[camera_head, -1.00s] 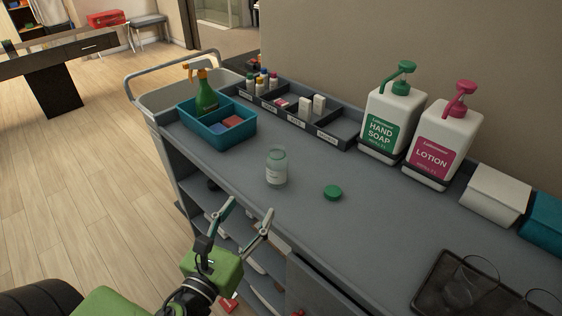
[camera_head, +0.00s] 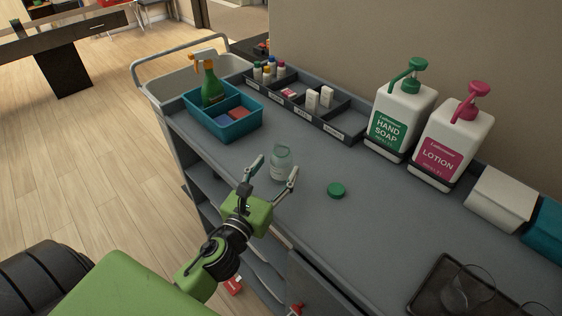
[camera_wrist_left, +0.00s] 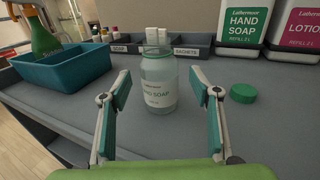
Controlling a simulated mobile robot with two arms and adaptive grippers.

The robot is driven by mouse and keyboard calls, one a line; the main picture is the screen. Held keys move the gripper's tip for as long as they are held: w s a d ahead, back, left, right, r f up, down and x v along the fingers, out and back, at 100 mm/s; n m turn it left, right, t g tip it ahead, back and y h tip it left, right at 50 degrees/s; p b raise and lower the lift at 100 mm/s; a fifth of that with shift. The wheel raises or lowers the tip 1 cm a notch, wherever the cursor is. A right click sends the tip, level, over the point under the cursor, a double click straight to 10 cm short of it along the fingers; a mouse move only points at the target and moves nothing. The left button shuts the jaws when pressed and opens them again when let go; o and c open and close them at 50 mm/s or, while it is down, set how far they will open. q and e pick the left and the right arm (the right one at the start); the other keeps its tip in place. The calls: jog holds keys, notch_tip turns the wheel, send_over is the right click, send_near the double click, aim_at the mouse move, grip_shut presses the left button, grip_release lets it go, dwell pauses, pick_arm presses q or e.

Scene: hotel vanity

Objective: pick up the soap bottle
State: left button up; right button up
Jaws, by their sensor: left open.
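The soap bottle (camera_head: 281,164) is a small clear bottle without a lid, upright on the grey cart top. In the left wrist view the bottle (camera_wrist_left: 159,84) shows a white label reading "hand soap" and stands centred just beyond the fingertips. My left gripper (camera_head: 274,170) is open, with its fingers spread to either side of the bottle's near side. In the wrist view the left gripper's fingers (camera_wrist_left: 162,88) are apart, with a gap between each finger and the bottle. A green cap (camera_head: 336,190) lies on the cart right of the bottle. My right gripper does not show.
A teal caddy (camera_head: 259,127) with a green spray bottle (camera_head: 211,86) stands left of the soap bottle. A divided tray (camera_head: 338,128) runs along the wall. Large hand soap (camera_head: 397,115) and lotion (camera_head: 444,150) dispensers stand behind right. A dark tray with glasses (camera_head: 425,293) is front right.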

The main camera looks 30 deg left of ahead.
aim_at(277, 166)
pick_arm(q)
jog(key=w+p, duration=0.1)
jog(key=w, duration=0.3)
jog(key=shift+w+a, duration=0.2)
jog(key=shift+s, duration=0.1)
jog(key=shift+c, duration=1.1)
jog(key=c, duration=0.9)
jog(key=shift+c, duration=0.3)
jog(key=shift+r, duration=0.1)
